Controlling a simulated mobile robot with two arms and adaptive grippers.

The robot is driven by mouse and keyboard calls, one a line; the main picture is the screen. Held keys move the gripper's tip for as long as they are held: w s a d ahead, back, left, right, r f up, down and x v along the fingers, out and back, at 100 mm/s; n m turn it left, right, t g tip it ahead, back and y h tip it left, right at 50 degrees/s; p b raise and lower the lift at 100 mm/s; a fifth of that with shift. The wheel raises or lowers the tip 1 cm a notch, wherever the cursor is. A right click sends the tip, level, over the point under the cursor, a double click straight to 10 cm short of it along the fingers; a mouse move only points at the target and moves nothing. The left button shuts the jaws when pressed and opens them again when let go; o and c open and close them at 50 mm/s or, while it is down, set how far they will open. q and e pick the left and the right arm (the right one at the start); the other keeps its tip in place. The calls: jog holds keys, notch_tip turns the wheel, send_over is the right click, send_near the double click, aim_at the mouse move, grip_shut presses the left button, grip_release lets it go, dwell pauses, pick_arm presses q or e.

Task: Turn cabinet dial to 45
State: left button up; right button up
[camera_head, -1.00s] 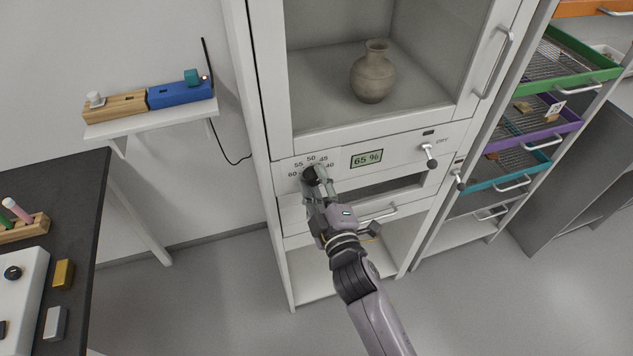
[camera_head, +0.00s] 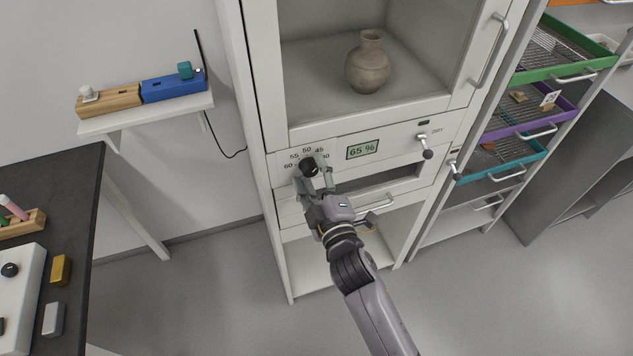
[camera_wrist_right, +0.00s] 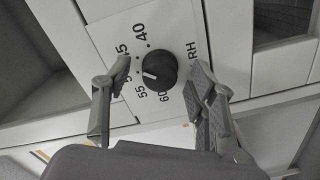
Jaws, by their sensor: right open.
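The cabinet dial (camera_head: 308,167) is a round black knob on the white front panel, below the glass door. In the right wrist view the dial (camera_wrist_right: 160,70) has a white pointer mark aimed left and slightly down, toward the 50 to 55 side of the scale; I cannot tell the exact value. Numbers from 40 to 60 are printed around it. My right gripper (camera_head: 314,182) is open, with one finger on each side of the dial. In the right wrist view gaps show between the fingers and the knob. The humidity display (camera_head: 362,149) reads 65 %. My left gripper is out of view.
The cabinet holds a clay vase (camera_head: 368,62) behind its door. A lever (camera_head: 427,153) and a drawer handle (camera_head: 376,208) stick out near the dial. A wall shelf (camera_head: 150,116) and a dark table (camera_head: 75,190) stand left. Coloured trays (camera_head: 500,166) are at right.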

jog(key=v, duration=1.2)
jog(key=s+d+f+m+g+h, duration=0.1)
jog(key=s+d+f+m+g, duration=0.15)
jog(key=f, duration=0.95)
jog(key=s+d+f+m+g+h, duration=0.1)
jog(key=s+f+g, duration=0.2)
jog(key=f, duration=0.8)
jog(key=s+d+f+m+g+h, duration=0.1)
jog(key=s+d+f+m+g, duration=0.15)
jog(key=f, duration=0.95)
jog(key=s+d+f+m+g+h, duration=0.1)
jog(key=s+d+f+m+g, duration=0.1)
jog(key=s+d+f, duration=0.2)
jog(key=s+d+f+m+g, duration=0.2)
jog(key=s+d+f, duration=0.3)
jog(key=s, duration=0.8)
jog(key=s+d+f+m+g+h, duration=0.1)
jog(key=s+d+f+m+g, duration=0.2)
jog(key=s+f, duration=0.6)
jog(key=shift+d+f+g+h, duration=0.3)
jog(key=shift+d+f+g, duration=0.3)
jog(key=shift+d, duration=0.4)
jog(key=shift+c, duration=0.4)
